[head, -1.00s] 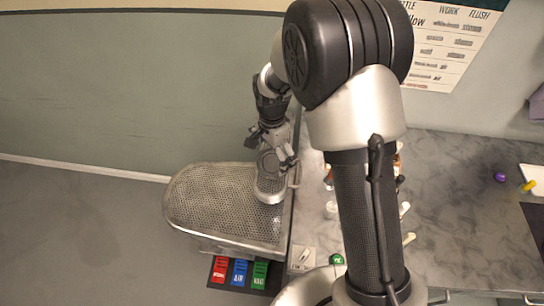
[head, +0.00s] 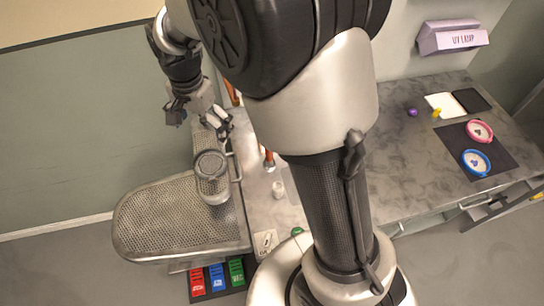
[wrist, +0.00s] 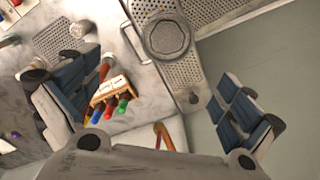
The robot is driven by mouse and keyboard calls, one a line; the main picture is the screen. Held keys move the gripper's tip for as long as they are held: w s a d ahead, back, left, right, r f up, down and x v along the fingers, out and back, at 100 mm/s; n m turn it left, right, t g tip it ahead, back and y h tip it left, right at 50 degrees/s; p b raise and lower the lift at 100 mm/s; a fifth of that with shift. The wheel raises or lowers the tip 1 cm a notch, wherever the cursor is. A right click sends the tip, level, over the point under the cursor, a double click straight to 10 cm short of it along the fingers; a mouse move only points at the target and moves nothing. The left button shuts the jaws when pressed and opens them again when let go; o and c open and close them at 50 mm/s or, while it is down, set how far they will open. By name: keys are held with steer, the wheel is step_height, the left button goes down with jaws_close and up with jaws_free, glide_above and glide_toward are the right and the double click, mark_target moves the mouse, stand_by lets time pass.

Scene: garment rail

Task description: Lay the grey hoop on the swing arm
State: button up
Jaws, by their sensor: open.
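The grey hoop (head: 211,165) is a round grey ring with a paler disc inside. It lies on the swing arm (head: 218,190), a narrow perforated metal arm above a wider perforated board. In the wrist view the hoop (wrist: 168,37) looks flat on the swing arm (wrist: 185,78), near its upper part in the picture. My gripper (head: 202,118) is open and empty, apart from the hoop and above it in the head view.
The wide perforated board (head: 165,220) is below the swing arm. Red, blue and green bins (head: 217,276) sit below it. Pink (head: 480,131) and blue (head: 475,162) hoops lie on a dark mat at right. A rack with coloured knobs (wrist: 110,92) is near the left finger.

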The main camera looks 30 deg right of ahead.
steer(key=s+d+r+n+t, duration=0.2)
steer(key=s+d+r+n, duration=0.25)
steer(key=s+r, duration=0.55)
steer(key=s+d+n+t, duration=0.1)
steer(key=s+d+n, duration=0.1)
steer(key=s, duration=0.5)
steer(key=s+d+r+n+t, duration=0.1)
steer(key=s+d+n, duration=0.1)
steer(key=s, duration=0.5)
steer(key=shift+d+r+n, duration=0.3)
steer(key=shift+d+n, duration=0.1)
steer(key=shift+n, duration=0.35)
